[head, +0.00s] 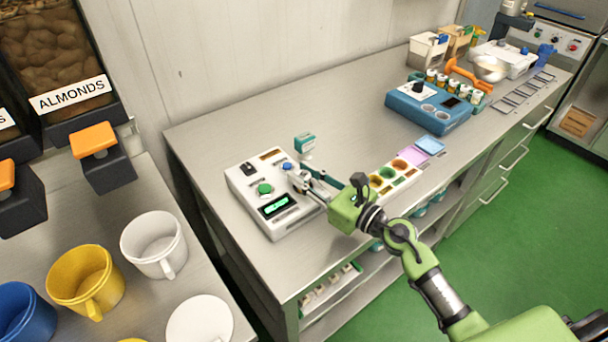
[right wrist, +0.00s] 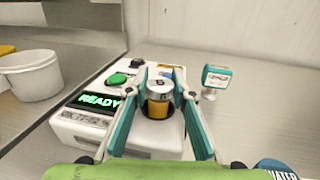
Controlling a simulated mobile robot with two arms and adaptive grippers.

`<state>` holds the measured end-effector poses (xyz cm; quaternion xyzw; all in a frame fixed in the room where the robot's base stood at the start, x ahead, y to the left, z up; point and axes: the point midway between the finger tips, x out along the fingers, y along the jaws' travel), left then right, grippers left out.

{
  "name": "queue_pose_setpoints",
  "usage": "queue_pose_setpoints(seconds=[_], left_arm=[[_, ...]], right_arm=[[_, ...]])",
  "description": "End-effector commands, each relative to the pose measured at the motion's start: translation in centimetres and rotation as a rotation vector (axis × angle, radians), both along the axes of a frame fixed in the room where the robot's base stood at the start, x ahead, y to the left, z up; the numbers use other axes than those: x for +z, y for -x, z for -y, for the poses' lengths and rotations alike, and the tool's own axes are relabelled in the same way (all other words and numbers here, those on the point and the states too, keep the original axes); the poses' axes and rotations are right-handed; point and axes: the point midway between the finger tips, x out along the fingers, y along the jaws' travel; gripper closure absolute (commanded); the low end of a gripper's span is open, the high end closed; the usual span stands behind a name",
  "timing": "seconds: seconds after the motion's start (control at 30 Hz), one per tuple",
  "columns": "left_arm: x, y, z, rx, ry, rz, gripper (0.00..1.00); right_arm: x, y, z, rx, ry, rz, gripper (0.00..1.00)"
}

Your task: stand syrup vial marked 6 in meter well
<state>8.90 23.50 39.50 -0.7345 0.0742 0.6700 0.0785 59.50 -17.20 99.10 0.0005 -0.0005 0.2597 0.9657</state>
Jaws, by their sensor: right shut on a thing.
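The syrup vial marked 6 (right wrist: 159,101) has a pale metallic cap with a dark 6 and amber contents. It stands about upright between the teal-edged fingers of my right gripper (right wrist: 161,88), which is shut on it. The white meter (head: 262,200) lies under the gripper and also shows in the right wrist view (right wrist: 88,125). Its green display reads READY, and it has a green button. The vial is over the right part of the meter. My left gripper is out of view.
A small teal sign (head: 305,143) stands close behind the meter. A tray with coloured wells (head: 393,175) lies right of my gripper. A blue device (head: 430,106) and a rack of vials stand further right. Mugs (head: 154,245) crowd the left counter. Bench behind the meter is mostly clear.

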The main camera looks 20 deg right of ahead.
Motion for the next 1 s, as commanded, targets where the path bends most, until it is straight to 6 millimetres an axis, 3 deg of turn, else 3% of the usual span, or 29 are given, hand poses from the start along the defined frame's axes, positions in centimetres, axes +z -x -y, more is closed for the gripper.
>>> queue_pose_setpoints(seconds=[0.1,0.13,0.17,0.53,1.0], left_arm=[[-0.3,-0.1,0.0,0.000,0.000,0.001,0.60],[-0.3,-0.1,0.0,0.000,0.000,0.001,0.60],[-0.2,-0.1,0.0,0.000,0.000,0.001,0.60],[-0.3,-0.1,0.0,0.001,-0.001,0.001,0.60],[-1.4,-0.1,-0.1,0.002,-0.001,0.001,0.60]], right_arm=[[-0.3,0.0,0.0,0.000,0.000,0.000,1.00],[-0.3,0.0,0.0,0.000,0.000,0.000,0.75],[-0.2,0.0,0.0,0.000,0.000,0.000,0.70],[-0.3,0.2,0.1,0.000,0.001,-0.001,0.70],[-0.5,3.4,2.0,-0.001,0.001,-0.002,0.70]])
